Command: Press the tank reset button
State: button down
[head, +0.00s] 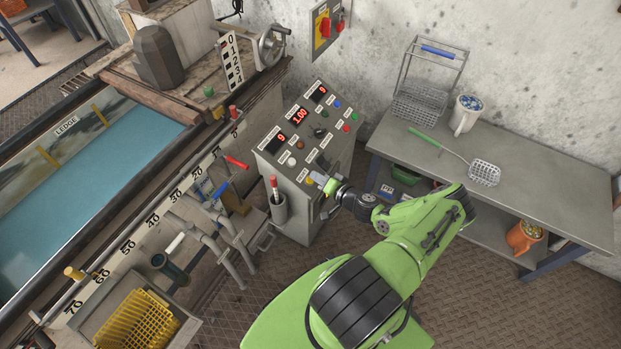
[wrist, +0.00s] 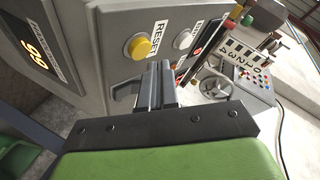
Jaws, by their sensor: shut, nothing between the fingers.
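A round yellow button (wrist: 140,47) sits on the grey console face in the wrist view, with a label reading RESET beside it. Whether this is the tank reset button the label does not say. My gripper (wrist: 158,75) is shut and empty, its fingertips in front of the panel just below the yellow button in the picture. Contact is not visible. In the head view my gripper (head: 331,186) is at the lower front of the grey control console (head: 308,140), near a small yellow spot. My wrist partly hides that part of the panel.
A white button (wrist: 184,40) is close beside the yellow one. A dark handle (wrist: 125,95) juts out near my fingers. A metal workbench (head: 540,187) stands to the right. The water tank (head: 80,190) and pipe handles are to the left.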

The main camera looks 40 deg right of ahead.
jog(key=shift+s+d+r+p, duration=0.1)
jog(key=shift+s+r+p, duration=0.25)
jog(key=shift+r+p, duration=0.35)
jog(key=shift+s+d+r+p, duration=0.15)
jog(key=shift+s+r+p, duration=0.25)
jog(key=shift+r+p, duration=0.25)
jog(key=shift+s+d+r+p, duration=0.1)
jog(key=shift+s+r+p, duration=0.35)
jog(key=shift+r, duration=0.4)
jog(key=shift+w, duration=0.1)
